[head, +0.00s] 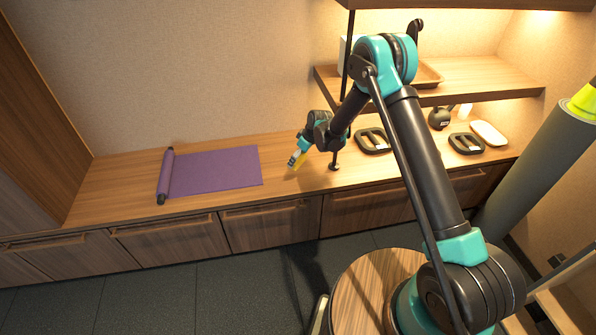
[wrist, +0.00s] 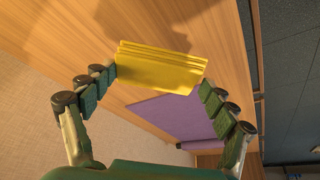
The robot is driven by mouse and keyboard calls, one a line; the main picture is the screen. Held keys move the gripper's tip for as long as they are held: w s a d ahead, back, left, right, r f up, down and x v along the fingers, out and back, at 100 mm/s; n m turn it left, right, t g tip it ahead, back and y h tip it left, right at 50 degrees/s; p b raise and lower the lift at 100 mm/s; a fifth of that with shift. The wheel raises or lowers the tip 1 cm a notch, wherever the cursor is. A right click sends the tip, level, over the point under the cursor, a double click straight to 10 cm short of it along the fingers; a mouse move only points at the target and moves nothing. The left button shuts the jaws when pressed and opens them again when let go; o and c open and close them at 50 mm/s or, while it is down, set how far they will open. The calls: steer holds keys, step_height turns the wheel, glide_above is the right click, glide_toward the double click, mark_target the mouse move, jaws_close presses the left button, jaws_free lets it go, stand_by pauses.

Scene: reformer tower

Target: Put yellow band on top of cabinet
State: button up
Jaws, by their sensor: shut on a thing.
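The yellow band (wrist: 158,70) looks like a folded yellow stack and sits between the fingers of my gripper (wrist: 155,88) in the wrist view. My gripper is shut on it. In the head view my gripper (head: 297,160) is over the wooden cabinet top (head: 120,190), right of the purple mat, with a bit of the yellow band (head: 300,161) showing. I cannot tell whether the band touches the cabinet top.
A partly unrolled purple mat (head: 215,170) lies on the cabinet top at left. Black handled blocks (head: 373,141), a kettlebell (head: 439,118) and a white block (head: 488,133) are at right under a wooden shelf (head: 480,80). Cabinet top lies clear between mat and blocks.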

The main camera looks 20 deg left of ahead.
mark_target(295, 175)
steer(key=shift+f, duration=4)
steer(key=shift+f, duration=0.1)
steer(key=o, duration=1)
steer(key=shift+c, duration=0.2)
steer(key=v, duration=1.2)
